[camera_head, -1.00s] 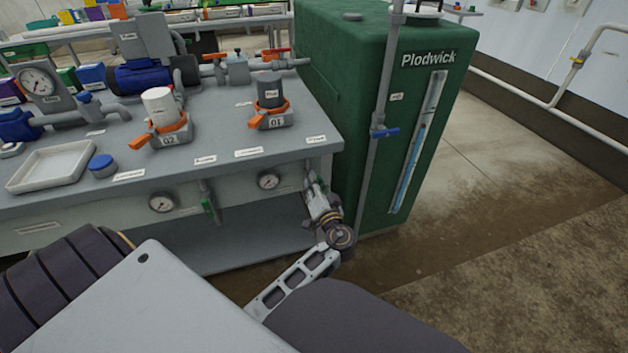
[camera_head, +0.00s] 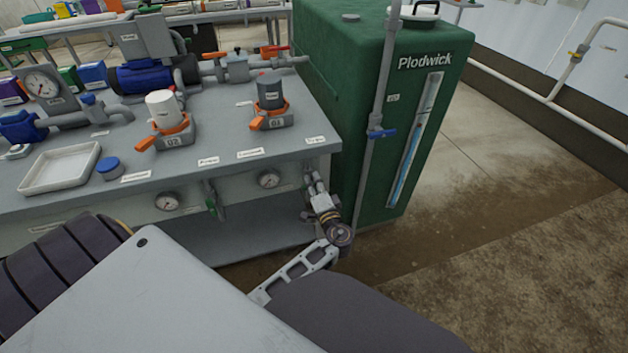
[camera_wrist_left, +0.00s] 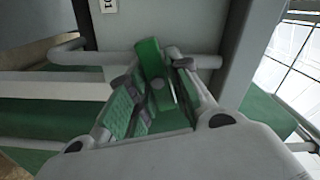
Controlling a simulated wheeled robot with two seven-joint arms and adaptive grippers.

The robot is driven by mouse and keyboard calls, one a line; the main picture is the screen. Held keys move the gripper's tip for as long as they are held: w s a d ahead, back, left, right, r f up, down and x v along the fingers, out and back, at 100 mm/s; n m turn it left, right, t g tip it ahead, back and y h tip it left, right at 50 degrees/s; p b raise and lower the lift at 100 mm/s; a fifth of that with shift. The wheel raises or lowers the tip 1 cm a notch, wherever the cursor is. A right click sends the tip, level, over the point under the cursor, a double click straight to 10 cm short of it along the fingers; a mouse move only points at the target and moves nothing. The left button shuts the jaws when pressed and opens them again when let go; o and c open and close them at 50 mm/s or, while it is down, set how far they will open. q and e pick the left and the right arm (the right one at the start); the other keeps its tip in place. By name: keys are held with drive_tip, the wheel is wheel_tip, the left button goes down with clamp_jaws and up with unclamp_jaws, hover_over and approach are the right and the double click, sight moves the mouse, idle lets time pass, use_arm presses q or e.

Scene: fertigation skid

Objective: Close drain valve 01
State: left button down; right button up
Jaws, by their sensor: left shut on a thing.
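Drain valve 01 shows in the left wrist view as a green lever (camera_wrist_left: 152,68) on a grey pipe, below a label partly cut off at the top. My left gripper (camera_wrist_left: 160,88) is shut on this lever, with one finger on each side of it. In the head view my left gripper (camera_head: 318,188) is at the right end of the bench front, under the table edge. There its fingers hide the lever. My right gripper is not in view.
A grey bench (camera_head: 225,180) carries filters 02 (camera_head: 164,112) and 01 (camera_head: 270,92). Another green-handled valve (camera_head: 212,204) hangs under its front, left of my gripper. A green Plodwick tank (camera_head: 345,110) with a thin pipe and blue valve (camera_head: 380,134) stands close right. Floor further right is clear.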

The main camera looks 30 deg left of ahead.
use_arm(q)
drive_tip(key=m+p, duration=0.2)
drive_tip(key=shift+r+m, duration=0.1)
drive_tip(key=shift+m, duration=0.3)
drive_tip(key=shift+m+p, duration=0.45)
drive_tip(key=shift+m, duration=0.15)
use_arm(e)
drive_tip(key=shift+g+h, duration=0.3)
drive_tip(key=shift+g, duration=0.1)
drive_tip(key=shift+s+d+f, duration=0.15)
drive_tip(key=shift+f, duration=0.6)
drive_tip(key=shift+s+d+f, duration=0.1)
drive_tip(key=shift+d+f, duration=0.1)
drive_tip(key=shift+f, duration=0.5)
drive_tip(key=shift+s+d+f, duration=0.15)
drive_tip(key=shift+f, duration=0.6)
use_arm(q)
drive_tip(key=c, duration=1.4)
unclamp_jaws()
drive_tip(key=shift+w+f, duration=0.1)
drive_tip(key=shift+f, duration=0.1)
